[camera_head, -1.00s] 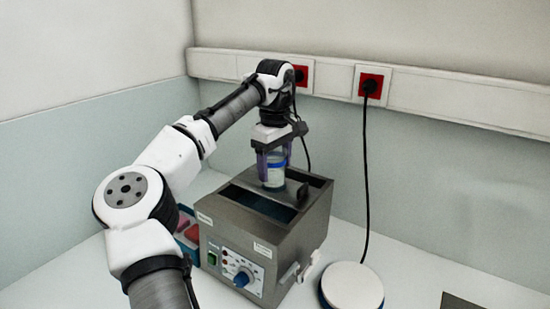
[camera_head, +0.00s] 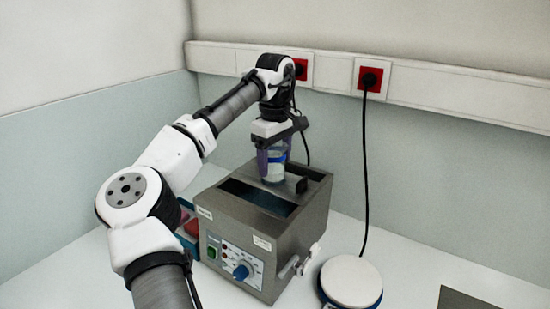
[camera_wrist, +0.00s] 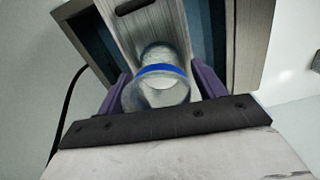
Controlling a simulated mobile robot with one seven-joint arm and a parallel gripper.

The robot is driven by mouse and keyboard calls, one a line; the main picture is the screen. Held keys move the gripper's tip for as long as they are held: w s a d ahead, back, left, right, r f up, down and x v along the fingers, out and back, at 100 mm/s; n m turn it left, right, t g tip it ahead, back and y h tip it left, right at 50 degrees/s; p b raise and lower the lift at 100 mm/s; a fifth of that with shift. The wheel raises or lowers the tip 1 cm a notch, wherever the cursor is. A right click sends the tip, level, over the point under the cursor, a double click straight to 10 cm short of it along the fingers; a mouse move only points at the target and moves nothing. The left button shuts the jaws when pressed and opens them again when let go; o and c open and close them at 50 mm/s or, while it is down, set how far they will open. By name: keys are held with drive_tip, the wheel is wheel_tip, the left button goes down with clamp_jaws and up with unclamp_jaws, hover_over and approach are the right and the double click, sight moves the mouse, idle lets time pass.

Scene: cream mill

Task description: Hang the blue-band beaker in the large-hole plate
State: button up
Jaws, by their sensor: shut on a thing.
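The blue-band beaker (camera_head: 274,172) is clear, with a blue band around it, and is upright in the head view. My gripper (camera_head: 274,152) is shut on it, with its purple fingers on either side. In the wrist view, the beaker (camera_wrist: 158,92) sits between the fingers of my gripper (camera_wrist: 160,92). Below it, a grey metal plate (camera_wrist: 122,32) with a dark slot spans the bath between two blue-walled openings. The beaker covers part of this plate, so I cannot tell whether it is above a hole or partly in one.
The grey bath (camera_head: 262,245) has a dial and switches on its front and a tap at its right. A round white-topped device (camera_head: 352,282) stands to the right. A blue tray (camera_head: 187,228) with red contents is partly hidden at left. A black cable (camera_head: 365,170) hangs from the wall socket.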

sight(275, 172)
drive_tip(key=shift+f, duration=0.35)
idle(0.3)
drive_tip(key=shift+f, duration=0.4)
drive_tip(key=shift+f, duration=0.1)
idle(1.0)
drive_tip(key=shift+f+b, duration=0.4)
drive_tip(key=shift+f, duration=0.35)
drive_tip(key=shift+f, duration=0.25)
drive_tip(key=shift+f, duration=0.1)
